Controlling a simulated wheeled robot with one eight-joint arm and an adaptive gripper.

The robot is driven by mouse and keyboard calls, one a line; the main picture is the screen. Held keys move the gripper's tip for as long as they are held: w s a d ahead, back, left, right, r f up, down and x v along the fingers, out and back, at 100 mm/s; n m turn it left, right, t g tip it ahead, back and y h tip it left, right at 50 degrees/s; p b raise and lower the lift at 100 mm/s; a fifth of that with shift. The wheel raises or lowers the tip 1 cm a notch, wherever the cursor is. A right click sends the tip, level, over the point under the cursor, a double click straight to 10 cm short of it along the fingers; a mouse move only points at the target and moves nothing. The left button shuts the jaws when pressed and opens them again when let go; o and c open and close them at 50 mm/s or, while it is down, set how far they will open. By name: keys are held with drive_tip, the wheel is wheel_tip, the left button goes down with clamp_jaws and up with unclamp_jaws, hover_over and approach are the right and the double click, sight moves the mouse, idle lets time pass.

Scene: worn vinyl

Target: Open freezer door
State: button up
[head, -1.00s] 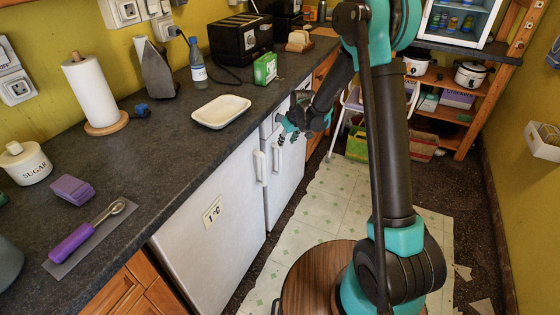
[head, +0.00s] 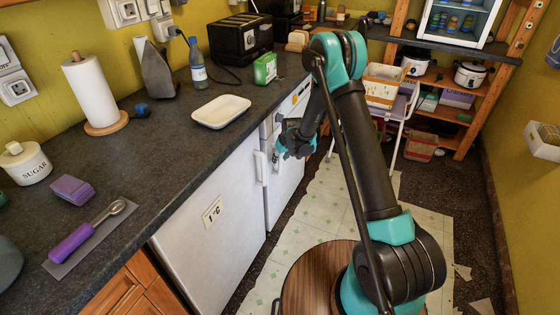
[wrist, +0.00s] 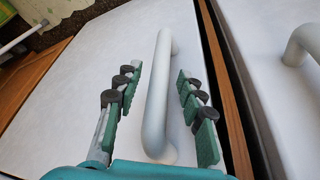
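Two white appliance doors stand side by side under the counter, and both look closed. The nearer door (head: 215,205) has a "1°C" label. The farther door (head: 286,178), beyond it, is the one my gripper (head: 284,150) is in front of. In the wrist view, the farther door's white bar handle (wrist: 158,95) runs lengthwise between my gripper's two green-padded fingers (wrist: 160,72). The fingers are spread, with a visible gap on each side of the handle. The nearer door's handle (head: 260,165) also shows at the right edge of the wrist view (wrist: 302,42).
The dark counter (head: 170,140) above the doors holds a white tray (head: 221,111), a bottle and a paper towel roll. A round wooden stool or table top (head: 310,280) is close in front. A white folding chair (head: 398,115) stands beyond. Pale floor tiles lie open between.

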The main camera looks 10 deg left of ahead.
drive_tip(key=shift+w+a+f, duration=0.15)
drive_tip(key=shift+w+f, duration=0.1)
drive_tip(key=shift+f, duration=0.4)
clamp_jaws()
